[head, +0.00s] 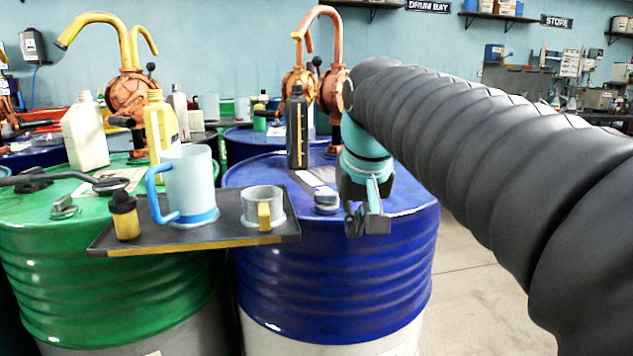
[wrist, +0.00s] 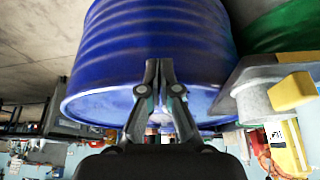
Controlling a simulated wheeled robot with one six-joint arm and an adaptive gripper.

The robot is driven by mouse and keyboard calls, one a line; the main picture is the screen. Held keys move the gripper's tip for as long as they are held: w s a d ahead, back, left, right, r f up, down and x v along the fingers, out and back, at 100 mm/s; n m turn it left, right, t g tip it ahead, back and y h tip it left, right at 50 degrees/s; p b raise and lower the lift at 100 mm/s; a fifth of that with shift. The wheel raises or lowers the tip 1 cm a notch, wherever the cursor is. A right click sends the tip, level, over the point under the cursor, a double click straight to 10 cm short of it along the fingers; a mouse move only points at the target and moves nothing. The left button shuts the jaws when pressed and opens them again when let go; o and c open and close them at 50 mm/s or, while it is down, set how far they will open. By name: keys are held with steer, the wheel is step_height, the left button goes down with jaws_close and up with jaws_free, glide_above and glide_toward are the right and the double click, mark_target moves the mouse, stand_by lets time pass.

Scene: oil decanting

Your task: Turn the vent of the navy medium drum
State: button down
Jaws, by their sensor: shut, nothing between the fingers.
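The navy drum (head: 335,265) stands in the middle of the head view, blue above and white below. A small grey cap (head: 327,201), which looks like its vent, sits near the front edge of its top. My gripper (head: 367,226) is just right of this cap, at the drum's front rim, pointing down. Its fingers are shut and empty, apart from the cap. In the wrist view, the shut fingers (wrist: 159,66) show against the blue side of the drum (wrist: 150,30). I cannot make out the cap in the wrist view.
A dark tray (head: 110,240) bridges the green drum (head: 100,290) and the navy drum, left of the cap. It carries a large mug (head: 190,185), a small mug (head: 262,205) and a small bottle (head: 124,215). A dark bottle (head: 297,130) and a pump (head: 333,85) stand behind.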

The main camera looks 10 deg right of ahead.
steer(key=w+r+m, duration=0.1)
steer(key=w+r, duration=0.7)
steer(key=w, duration=0.2)
step_height(320, 180, up, 3)
steer(key=m+g, duration=0.1)
glide_above(326, 200)
steer(key=w+d, duration=0.2)
steer(key=w, duration=0.1)
steer(key=shift+h, duration=0.3)
steer(key=b+x, duration=0.1)
steer(key=x, duration=0.2)
steer(key=b+x, duration=0.1)
steer(key=x, duration=0.6)
steer(key=shift+s+d+f+b, duration=0.1)
steer(key=shift+s+f+b, duration=0.15)
steer(key=shift+f+b, duration=0.2)
steer(key=shift+s+a+r+b, duration=0.15)
steer(key=shift+s+a+b, duration=0.05)
steer(key=shift+s, duration=0.4)
steer(key=shift+s+a+r+b, duration=0.1)
steer(key=shift+s+a+b, duration=0.1)
steer(key=shift+s, duration=0.4)
steer(key=shift+s+a, duration=0.25)
steer(key=shift+s, duration=0.5)
